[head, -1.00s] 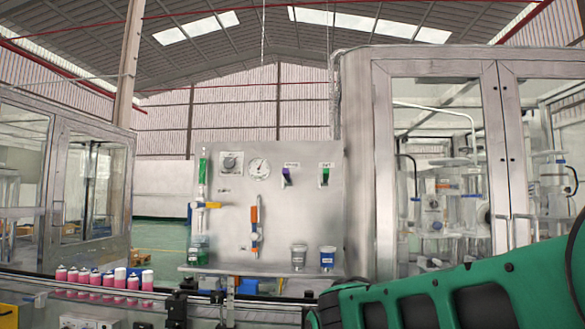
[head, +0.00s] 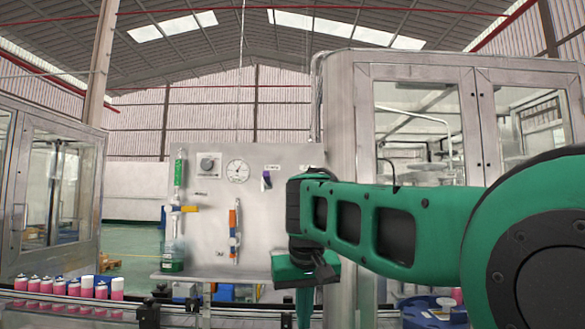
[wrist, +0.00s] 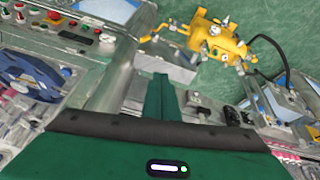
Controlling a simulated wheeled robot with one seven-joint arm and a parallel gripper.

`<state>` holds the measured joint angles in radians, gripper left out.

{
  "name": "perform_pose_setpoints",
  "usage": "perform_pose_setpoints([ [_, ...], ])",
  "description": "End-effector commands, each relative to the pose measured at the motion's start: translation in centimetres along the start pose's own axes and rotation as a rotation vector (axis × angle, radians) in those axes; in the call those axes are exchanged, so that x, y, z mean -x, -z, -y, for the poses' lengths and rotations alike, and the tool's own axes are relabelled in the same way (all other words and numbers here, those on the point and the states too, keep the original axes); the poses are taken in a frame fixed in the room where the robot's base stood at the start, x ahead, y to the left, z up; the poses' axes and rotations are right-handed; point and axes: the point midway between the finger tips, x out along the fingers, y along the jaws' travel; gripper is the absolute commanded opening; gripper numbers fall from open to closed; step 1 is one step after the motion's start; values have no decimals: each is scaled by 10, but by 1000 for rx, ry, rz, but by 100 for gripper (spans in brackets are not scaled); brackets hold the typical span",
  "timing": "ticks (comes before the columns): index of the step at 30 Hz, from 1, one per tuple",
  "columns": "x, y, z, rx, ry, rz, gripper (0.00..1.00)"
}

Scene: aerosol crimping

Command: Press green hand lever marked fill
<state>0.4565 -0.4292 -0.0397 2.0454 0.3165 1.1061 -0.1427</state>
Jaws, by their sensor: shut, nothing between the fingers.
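The upright metal panel (head: 205,225) stands ahead in the head view. A purple hand lever (head: 267,180) shows near its upper right. The green hand lever, seen to the right of the purple one a second ago, is now hidden behind my arm; its label is too small to read. My gripper (head: 304,308) hangs low in front of the panel's right side, pointing down, its tips cut off by the frame's lower edge. In the wrist view my gripper (wrist: 162,80) has its green fingers together and empty, and no lever shows there.
The panel carries a gauge (head: 237,170), a knob (head: 207,166), a green-filled tube (head: 179,175) and an orange-handled valve (head: 234,228). A conveyor with pink cans (head: 75,288) runs in front. Glazed cabinets flank the panel. The wrist view shows a yellow machine (wrist: 210,42) on green floor.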

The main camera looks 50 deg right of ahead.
Motion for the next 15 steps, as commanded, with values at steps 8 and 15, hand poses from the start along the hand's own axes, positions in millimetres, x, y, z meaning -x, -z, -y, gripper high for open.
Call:
perform_pose_setpoints([
  [8, 161, 130, -24, -89, -58, -325, 0],
  [15, 294, 185, -39, -151, -81, -563, 0],
])
